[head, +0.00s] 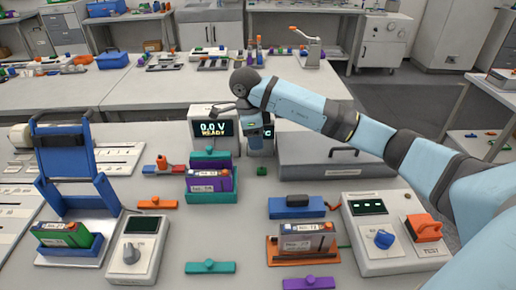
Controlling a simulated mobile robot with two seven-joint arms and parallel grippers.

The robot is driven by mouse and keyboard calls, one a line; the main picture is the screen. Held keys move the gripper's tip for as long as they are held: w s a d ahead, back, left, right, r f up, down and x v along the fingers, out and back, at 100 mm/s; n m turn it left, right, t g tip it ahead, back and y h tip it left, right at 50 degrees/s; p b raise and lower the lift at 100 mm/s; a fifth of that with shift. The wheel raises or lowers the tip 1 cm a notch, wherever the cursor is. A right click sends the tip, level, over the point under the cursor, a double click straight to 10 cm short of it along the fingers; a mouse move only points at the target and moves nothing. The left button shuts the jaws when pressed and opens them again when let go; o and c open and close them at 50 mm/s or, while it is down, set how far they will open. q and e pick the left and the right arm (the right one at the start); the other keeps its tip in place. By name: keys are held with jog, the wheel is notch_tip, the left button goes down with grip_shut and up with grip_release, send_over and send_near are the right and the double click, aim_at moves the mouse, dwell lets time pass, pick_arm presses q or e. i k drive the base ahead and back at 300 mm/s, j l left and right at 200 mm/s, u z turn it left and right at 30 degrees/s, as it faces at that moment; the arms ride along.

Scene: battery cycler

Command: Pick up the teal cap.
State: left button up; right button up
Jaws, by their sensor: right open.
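A teal cap (210,267), a flat bar with a small round knob on top, lies on the bench at the front, left of the middle. My right gripper (248,127) is high above the bench, in front of the small displays, and well behind the cap. It is open, with nothing seen between its fingers. My left gripper is not in view.
A purple battery (209,182) sits in a teal holder (224,198) behind the cap. An orange cap (158,203) lies to the left and a purple cap (309,283) to the right. A grey meter (133,247) and a battery on an orange base (274,250) flank the teal cap.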

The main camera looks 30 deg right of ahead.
aim_at(209, 267)
jog(key=k+j, duration=0.75)
jog(key=k, duration=0.1)
